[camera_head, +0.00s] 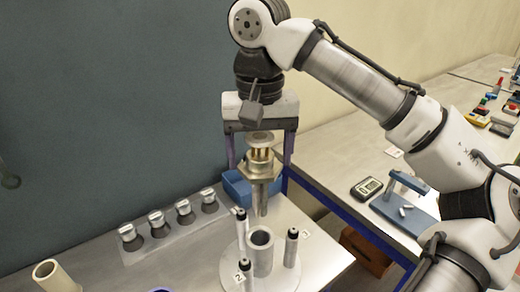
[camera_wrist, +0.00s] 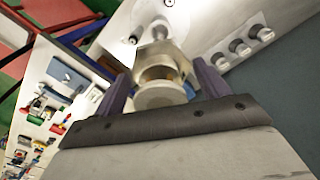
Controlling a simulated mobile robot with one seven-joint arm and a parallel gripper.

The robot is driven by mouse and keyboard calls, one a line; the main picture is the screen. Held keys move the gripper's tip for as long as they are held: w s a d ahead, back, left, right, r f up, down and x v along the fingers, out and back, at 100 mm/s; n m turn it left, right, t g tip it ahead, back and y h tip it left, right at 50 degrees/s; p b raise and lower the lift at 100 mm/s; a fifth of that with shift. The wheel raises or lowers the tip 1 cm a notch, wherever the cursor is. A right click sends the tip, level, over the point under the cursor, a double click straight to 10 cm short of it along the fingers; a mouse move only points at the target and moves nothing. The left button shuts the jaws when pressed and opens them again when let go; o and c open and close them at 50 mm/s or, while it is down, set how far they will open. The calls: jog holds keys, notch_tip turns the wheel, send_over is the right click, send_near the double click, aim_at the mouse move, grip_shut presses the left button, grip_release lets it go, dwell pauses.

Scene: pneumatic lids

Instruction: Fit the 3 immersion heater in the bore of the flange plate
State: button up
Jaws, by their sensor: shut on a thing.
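My gripper (camera_head: 260,150) is shut on the immersion heater (camera_head: 259,168), whose pale round cap and brass-coloured hex collar show between the fingers. Its metal rod hangs roughly upright. In the wrist view the heater (camera_wrist: 160,77) sits between both fingers of my gripper (camera_wrist: 164,82). The flange plate (camera_head: 283,277) is a pale round plate with a hollow upright tube (camera_head: 262,255), its bore open at the top, and black-topped posts around it. In the head view the rod's lower end appears just above the bore, apart from it; the exact alignment cannot be told.
Several silver-capped dark parts stand in a rack (camera_head: 148,251) at left. A blue bin (camera_head: 236,187) is behind the plate. A beige tube (camera_head: 50,275) stands at the front left. The side table holds a meter (camera_head: 367,188) and a blue fixture (camera_head: 407,211).

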jog(key=shift+r, duration=0.15)
jog(key=shift+f+b, duration=1.55)
jog(key=shift+f, duration=1.45)
jog(key=shift+p, duration=1.15)
